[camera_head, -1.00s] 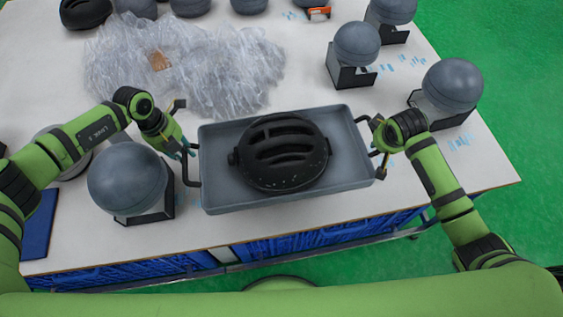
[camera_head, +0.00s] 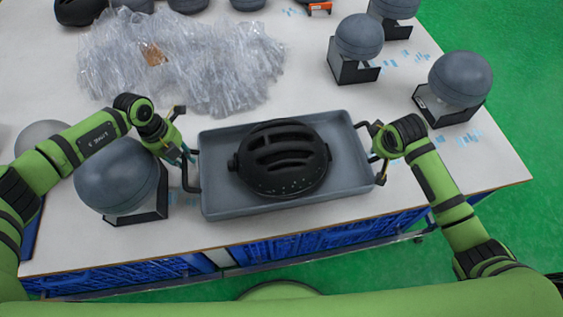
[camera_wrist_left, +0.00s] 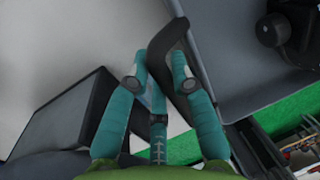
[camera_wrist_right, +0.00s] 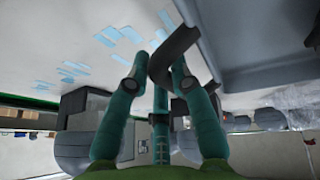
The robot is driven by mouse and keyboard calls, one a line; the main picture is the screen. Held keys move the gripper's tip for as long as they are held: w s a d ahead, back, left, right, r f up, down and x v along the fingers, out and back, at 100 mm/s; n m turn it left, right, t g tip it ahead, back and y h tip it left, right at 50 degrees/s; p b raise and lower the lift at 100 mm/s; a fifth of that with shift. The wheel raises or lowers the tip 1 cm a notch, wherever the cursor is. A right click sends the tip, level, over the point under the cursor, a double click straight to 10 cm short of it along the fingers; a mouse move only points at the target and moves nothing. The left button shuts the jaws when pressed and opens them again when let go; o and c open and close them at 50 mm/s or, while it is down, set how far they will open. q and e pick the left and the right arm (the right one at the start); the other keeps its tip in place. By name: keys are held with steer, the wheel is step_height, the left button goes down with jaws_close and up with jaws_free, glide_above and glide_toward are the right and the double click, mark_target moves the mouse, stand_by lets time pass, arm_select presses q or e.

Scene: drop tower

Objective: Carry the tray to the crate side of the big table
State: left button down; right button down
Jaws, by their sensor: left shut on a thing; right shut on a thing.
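The grey tray (camera_head: 350,178) is at the front edge of the big white table (camera_head: 300,85), with a black helmet (camera_head: 280,158) in it. My left gripper (camera_head: 186,156) is shut on the tray's left handle; its fingers (camera_wrist_left: 158,78) close around the dark bar in the left wrist view. My right gripper (camera_head: 378,150) is shut on the right handle; its fingers (camera_wrist_right: 160,75) clasp the bar in the right wrist view. The tray looks roughly level. I cannot tell whether it touches the table.
A grey dome on a black stand (camera_head: 118,176) is close left of the tray. More domes on stands (camera_head: 357,45) (camera_head: 455,85) stand at the right. Crumpled clear plastic (camera_head: 180,60) covers the back left. Blue crates (camera_head: 330,237) show under the table's front edge.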

arm_select(q)
steer(key=shift+a+f, duration=0.1)
steer(key=shift+f, duration=0.3)
arm_select(e)
steer(key=shift+f, duration=0.4)
arm_select(q)
steer(key=c, duration=1.2)
jaws_free()
arm_select(e)
steer(key=c, duration=1.2)
jaws_free()
arm_select(q)
steer(key=shift+o, duration=0.6)
arm_select(e)
steer(key=shift+o, duration=0.5)
arm_select(q)
steer(key=shift+r, duration=0.1)
arm_select(e)
steer(key=shift+r, duration=0.1)
arm_select(q)
steer(key=shift+r, duration=0.1)
arm_select(e)
steer(key=shift+r, duration=0.1)
